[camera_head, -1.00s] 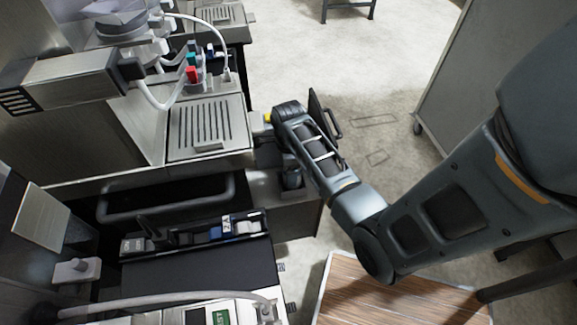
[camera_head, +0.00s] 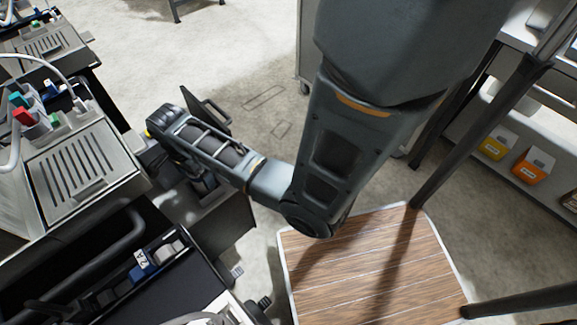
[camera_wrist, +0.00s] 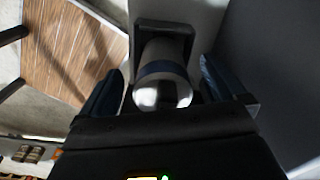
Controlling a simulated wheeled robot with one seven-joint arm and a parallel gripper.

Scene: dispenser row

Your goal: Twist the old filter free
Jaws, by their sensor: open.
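A white cylinder with a dark blue band, seemingly the filter (camera_wrist: 163,88), sits in a dark square bracket (camera_wrist: 164,29) on a pale surface in the wrist view. My gripper (camera_wrist: 162,68) is open, with one finger on each side of the cylinder. I cannot tell whether either finger touches it. In the head view, my arm reaches down beside the dispenser (camera_head: 88,165), and its own links mostly hide the gripper and filter.
An open drawer (camera_head: 165,275) with a dark tray lies at lower left. A wood-topped surface (camera_head: 365,265) stands below my arm. Yellow (camera_head: 493,147) and orange (camera_head: 532,167) boxes sit on a shelf at right. Open floor (camera_head: 235,60) lies beyond the arm.

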